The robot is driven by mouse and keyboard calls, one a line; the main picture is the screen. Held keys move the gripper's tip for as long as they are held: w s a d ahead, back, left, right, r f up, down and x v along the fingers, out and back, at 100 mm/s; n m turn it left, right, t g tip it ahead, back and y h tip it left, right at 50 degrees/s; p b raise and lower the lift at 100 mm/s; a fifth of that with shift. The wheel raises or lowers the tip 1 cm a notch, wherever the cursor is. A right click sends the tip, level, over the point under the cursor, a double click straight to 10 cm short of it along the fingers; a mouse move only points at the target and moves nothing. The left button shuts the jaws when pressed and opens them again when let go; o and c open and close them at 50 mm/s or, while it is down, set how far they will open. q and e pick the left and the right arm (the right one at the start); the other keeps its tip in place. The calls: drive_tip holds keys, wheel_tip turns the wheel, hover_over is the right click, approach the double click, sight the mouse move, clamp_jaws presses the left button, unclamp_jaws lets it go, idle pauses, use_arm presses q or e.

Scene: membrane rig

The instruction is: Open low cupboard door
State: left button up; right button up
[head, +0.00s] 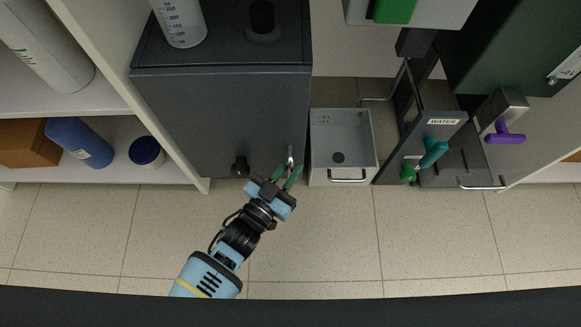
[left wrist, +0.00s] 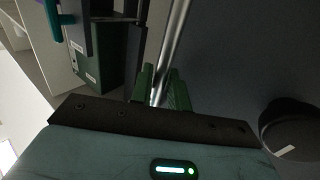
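The low dark grey cupboard (head: 220,115) stands at the middle left in the head view, its door looking shut. A slim metal bar handle (head: 290,155) is near the right edge of its front. In the left wrist view the handle (left wrist: 174,40) runs down between the fingers. My left gripper (head: 287,179) is at the handle, its green fingers apart, one on either side of the bar; they also show in the left wrist view (left wrist: 161,90). Firm contact cannot be made out. My right gripper is not in view.
A black knob (head: 240,167) sticks out left of the handle. A grey open bin (head: 342,135) stands close to the cupboard's right. A dark rig with a WATER label (head: 442,122) and valves is further right. The tiled floor (head: 330,240) in front is clear.

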use_arm(q)
drive_tip(key=shift+w+d, duration=0.1)
drive_tip(key=shift+w, duration=0.05)
clamp_jaws()
